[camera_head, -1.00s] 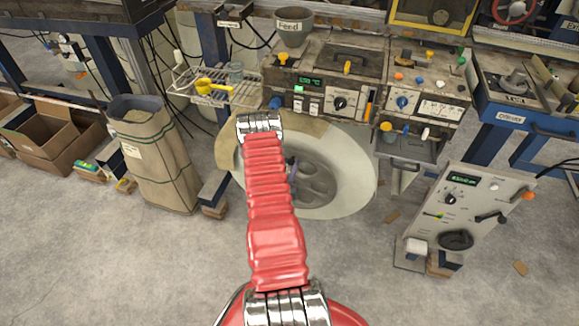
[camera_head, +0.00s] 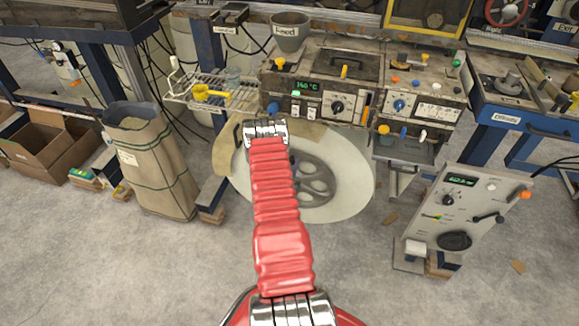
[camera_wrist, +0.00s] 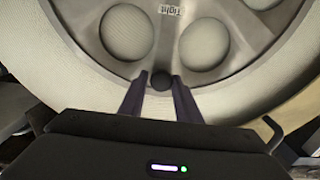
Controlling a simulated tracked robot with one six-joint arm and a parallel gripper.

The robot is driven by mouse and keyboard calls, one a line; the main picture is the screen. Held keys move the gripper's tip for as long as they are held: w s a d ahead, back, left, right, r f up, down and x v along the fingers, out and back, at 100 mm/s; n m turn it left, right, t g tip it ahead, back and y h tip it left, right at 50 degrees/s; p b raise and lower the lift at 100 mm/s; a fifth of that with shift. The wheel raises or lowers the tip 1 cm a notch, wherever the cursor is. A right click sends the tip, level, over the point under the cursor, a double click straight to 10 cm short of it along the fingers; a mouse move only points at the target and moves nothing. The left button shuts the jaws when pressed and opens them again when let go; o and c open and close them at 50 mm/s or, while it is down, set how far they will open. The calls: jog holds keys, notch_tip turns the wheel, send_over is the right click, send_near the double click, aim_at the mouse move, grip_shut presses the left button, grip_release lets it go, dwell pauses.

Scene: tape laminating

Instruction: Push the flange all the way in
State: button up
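The flange (camera_head: 316,181) is a grey metal disc with large round holes on the face of the big pale roll (camera_head: 352,190). In the wrist view the flange (camera_wrist: 180,68) fills the upper middle, with a small label reading "Tight". My gripper (camera_wrist: 160,79) points at the flange near its lower part. Its two dark fingers stand apart, one on each side of a small dark round knob (camera_wrist: 161,81). I cannot tell whether they touch it. In the head view my red arm hides the gripper and the flange's left part. How deep the flange sits is not clear.
A worn machine panel (camera_head: 330,95) with knobs and a display stands above the roll. A wire rack (camera_head: 215,97) and a paper sack (camera_head: 150,165) are at the left. A tilted control box (camera_head: 470,210) stands at the right. The floor in front is mostly clear.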

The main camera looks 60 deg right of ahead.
jog(key=o, duration=0.3)
jog(key=shift+a, duration=0.15)
jog(key=shift+f, duration=0.1)
jog(key=v, duration=1.3)
jog(key=shift+s+a, duration=0.15)
jog(key=shift+a, duration=0.2)
jog(key=shift+f, duration=0.1)
